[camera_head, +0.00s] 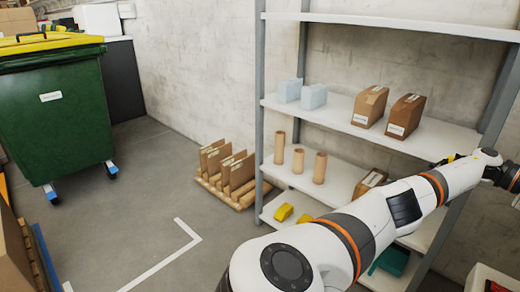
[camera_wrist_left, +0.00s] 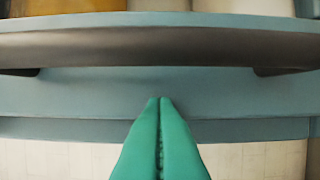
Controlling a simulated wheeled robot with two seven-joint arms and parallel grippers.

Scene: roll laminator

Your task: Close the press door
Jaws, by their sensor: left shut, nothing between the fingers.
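In the left wrist view, my left gripper (camera_wrist_left: 159,103) shows two green fingers pressed together with nothing between them. They point at a blue-grey panel (camera_wrist_left: 150,90), which looks like part of the press door. A long dark handle bar (camera_wrist_left: 160,46) runs across the panel above the fingertips, with a mount at each end. I cannot tell whether the fingertips touch the panel. The press door cannot be made out in the head view. My right gripper is not in view.
In the head view, a grey shelf rack (camera_head: 340,110) holds boxes and cardboard tubes. A pallet with upright cardboard pieces (camera_head: 230,170) stands left of it. A green bin with a yellow lid (camera_head: 55,110) is at the left. Some floor (camera_head: 150,200) between is clear.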

